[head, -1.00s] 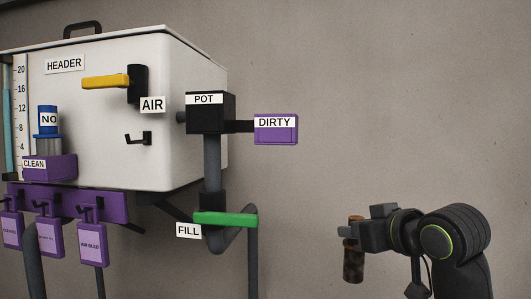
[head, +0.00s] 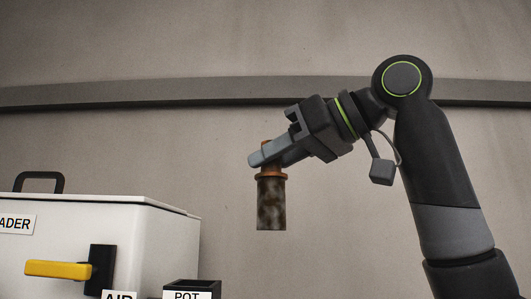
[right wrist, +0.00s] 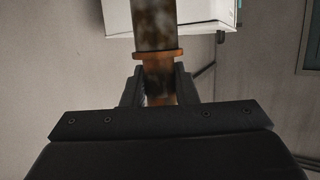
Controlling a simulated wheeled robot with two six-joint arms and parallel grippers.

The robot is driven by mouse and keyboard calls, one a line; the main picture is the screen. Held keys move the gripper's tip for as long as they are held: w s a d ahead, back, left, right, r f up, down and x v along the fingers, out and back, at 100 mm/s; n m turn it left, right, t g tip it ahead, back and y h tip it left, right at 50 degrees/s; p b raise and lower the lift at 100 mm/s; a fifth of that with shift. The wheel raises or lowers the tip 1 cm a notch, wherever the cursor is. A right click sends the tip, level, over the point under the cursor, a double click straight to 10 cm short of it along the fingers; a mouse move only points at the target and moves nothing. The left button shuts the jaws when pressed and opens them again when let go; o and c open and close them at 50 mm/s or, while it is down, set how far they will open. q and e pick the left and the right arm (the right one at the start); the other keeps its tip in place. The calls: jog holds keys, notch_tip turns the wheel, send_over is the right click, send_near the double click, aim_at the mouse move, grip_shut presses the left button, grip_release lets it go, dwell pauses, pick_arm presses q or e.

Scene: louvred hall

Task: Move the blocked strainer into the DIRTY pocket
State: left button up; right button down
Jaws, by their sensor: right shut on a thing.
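The blocked strainer (head: 271,204) is a dark, mottled brown cylinder with an orange-brown collar and top. My right gripper (head: 262,158) is shut on its top and holds it upright in the air, above and to the right of the POT (head: 190,288). In the right wrist view the strainer (right wrist: 153,25) sits between the fingers (right wrist: 158,85), its body pointing away from the gripper. The DIRTY pocket is out of the head view, and I cannot make it out in the right wrist view. My left gripper is not in view.
The white HEADER tank (head: 120,230) stands at the lower left, with a black lid handle (head: 39,180) and a yellow AIR lever (head: 57,269) on its front. A grey rail (head: 200,92) crosses the wall behind. The air around the strainer is clear.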

aim_at(285, 217)
jog(key=f, duration=0.5)
jog(key=shift+d+f, duration=0.2)
jog(key=shift+f, duration=0.2)
jog(key=shift+f+b, duration=0.6)
jog(key=shift+b, duration=0.1)
jog(key=shift+f+b, duration=0.6)
jog(key=shift+f, duration=0.05)
jog(key=shift+d+f, duration=0.1)
jog(key=shift+f, duration=0.05)
jog(key=shift+f, duration=0.1)
notch_tip(285, 217, down, 5)
jog(key=b, duration=0.4)
jog(key=shift+b, duration=0.3)
jog(key=c, duration=1.1)
grip_release()
